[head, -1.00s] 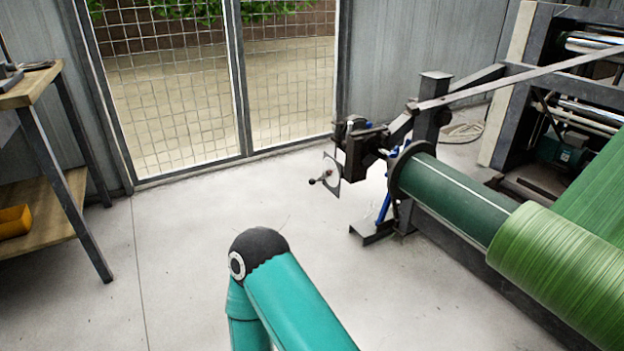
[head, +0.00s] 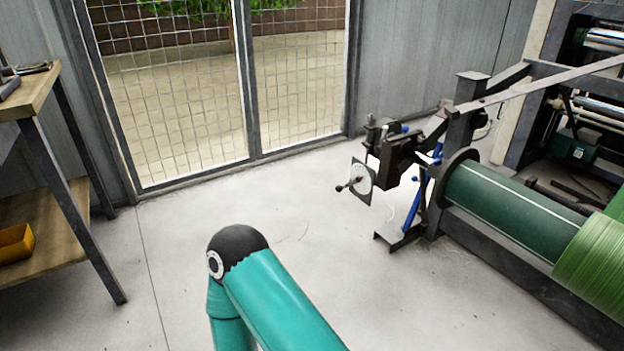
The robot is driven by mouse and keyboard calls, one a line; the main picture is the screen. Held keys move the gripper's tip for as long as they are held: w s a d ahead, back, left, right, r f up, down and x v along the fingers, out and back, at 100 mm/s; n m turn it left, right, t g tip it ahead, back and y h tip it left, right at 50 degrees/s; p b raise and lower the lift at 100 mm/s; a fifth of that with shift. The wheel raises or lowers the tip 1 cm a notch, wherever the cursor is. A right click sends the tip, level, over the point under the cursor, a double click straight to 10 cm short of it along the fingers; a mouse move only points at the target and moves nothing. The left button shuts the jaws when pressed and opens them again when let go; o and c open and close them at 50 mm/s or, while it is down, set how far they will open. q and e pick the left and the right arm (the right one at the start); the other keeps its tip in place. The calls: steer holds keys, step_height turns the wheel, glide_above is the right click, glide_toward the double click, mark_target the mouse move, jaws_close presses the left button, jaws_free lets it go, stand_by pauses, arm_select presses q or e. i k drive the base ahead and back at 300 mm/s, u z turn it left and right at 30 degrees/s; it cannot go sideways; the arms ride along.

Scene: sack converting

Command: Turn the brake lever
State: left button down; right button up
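The likely brake lever (head: 347,186) is a short rod with a dark reddish knob, on a pale round dial plate (head: 361,178). The plate sits on the dark brake unit (head: 397,158) at the near left end of the roll stand. The lever points left and slightly down. A teal arm link of mine with a black joint cap fills the lower middle, well in front of the lever and apart from it. Neither gripper shows in this view.
The green roll's core (head: 510,208) and frame (head: 520,262) block the right side. A blue strut (head: 415,203) and dark foot (head: 397,238) stand below the brake unit. A wooden workbench (head: 40,90) stands left. Open concrete floor (head: 190,225) lies between, before the mesh door (head: 180,110).

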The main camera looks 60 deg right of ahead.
mark_target(338, 188)
steer(key=u, duration=0.05)
steer(key=i, duration=2.3)
steer(key=z, duration=3.25)
steer(key=i, duration=1)
steer(key=u, duration=0.35)
